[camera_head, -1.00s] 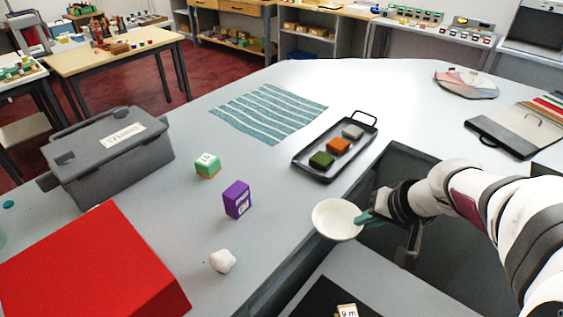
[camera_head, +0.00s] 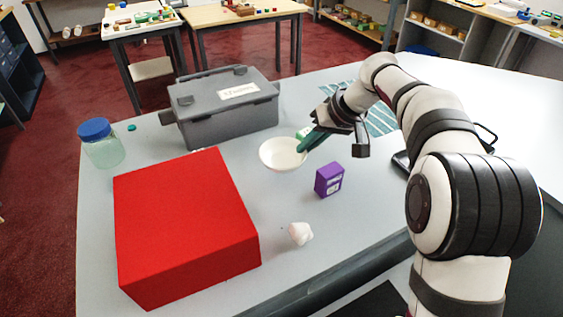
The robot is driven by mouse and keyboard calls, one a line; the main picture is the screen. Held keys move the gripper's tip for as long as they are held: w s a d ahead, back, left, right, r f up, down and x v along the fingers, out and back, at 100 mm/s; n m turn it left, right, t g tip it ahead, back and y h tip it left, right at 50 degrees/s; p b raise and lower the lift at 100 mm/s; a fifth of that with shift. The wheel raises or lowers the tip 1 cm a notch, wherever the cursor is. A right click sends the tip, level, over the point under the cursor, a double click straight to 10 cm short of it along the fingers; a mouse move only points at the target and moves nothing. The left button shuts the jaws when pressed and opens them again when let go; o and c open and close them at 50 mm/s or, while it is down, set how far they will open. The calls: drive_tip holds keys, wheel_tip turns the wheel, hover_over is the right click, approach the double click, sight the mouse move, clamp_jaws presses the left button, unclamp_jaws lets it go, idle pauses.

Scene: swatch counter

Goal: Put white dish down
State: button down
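The white dish (camera_head: 280,155) is a shallow round bowl. My gripper (camera_head: 306,145) is shut on its right rim with teal fingers. The dish appears held above the grey counter, in front of the grey lidded box and behind the purple box. It looks roughly level. The gap between the dish and the counter cannot be judged exactly. The green and white cube (camera_head: 303,132) is mostly hidden behind my gripper and the dish.
A large red box (camera_head: 185,225) stands at the front left. The purple box (camera_head: 329,179) and a white lump (camera_head: 300,234) are near the dish. The grey lidded box (camera_head: 222,110), a blue-lidded jar (camera_head: 101,146) and a striped cloth (camera_head: 380,122) are farther back.

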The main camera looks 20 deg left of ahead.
sight(285, 152)
drive_tip(key=a+f, duration=0.2)
drive_tip(key=a, duration=0.1)
drive_tip(key=a+f, duration=0.1)
drive_tip(key=a, duration=0.1)
drive_tip(key=shift+w+f, duration=0.1)
drive_tip(key=shift+f, duration=0.05)
wheel_tip(285, 152, down, 3)
drive_tip(key=shift+f, duration=0.4)
drive_tip(key=c, duration=1)
unclamp_jaws()
drive_tip(key=shift+f, duration=0.1)
